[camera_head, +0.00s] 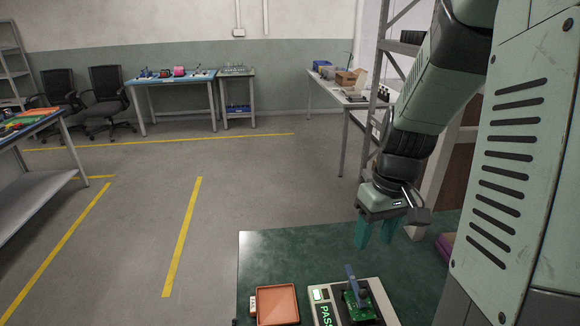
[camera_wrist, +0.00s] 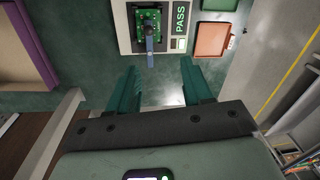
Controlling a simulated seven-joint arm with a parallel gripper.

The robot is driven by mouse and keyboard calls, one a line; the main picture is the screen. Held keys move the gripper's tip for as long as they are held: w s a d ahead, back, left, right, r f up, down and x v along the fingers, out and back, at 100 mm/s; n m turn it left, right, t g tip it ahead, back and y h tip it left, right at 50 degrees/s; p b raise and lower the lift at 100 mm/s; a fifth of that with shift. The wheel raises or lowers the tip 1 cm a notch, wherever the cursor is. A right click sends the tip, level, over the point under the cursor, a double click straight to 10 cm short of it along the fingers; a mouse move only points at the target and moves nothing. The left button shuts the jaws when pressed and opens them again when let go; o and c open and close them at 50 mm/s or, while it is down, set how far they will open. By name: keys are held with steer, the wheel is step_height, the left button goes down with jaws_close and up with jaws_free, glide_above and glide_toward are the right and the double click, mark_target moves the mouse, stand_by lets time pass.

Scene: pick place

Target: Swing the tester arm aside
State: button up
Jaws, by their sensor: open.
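The tester (camera_head: 322,310) is a pale panel with a display reading PASS, at the front of the green table in the head view. A green circuit board (camera_head: 361,306) sits on it. The blue-grey tester arm (camera_head: 353,280) lies over the board. In the wrist view the tester arm (camera_wrist: 149,42) extends from the board (camera_wrist: 143,18) toward my gripper, with its near end just past the tester's edge. My gripper (camera_head: 375,243) is above the table behind the tester. Its teal fingers (camera_wrist: 158,82) are open and empty, apart from the tester arm.
An orange-red tray (camera_head: 278,306) lies left of the tester and also shows in the wrist view (camera_wrist: 212,54). A purple-edged bin (camera_wrist: 38,50) stands on the other side. The green tabletop (camera_head: 290,248) is clear behind the tray. A metal rack upright (camera_head: 375,90) stands behind my arm.

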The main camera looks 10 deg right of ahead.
steer(key=y, duration=0.1)
glide_toward(365, 291)
steer(key=shift+g, duration=0.3)
steer(key=f, duration=0.3)
steer(key=a+f, duration=0.1)
steer(key=f, duration=0.4)
steer(key=shift+w+a+f, duration=0.1)
steer(key=shift+a+f, duration=0.2)
steer(key=shift+f, duration=0.1)
jaws_close()
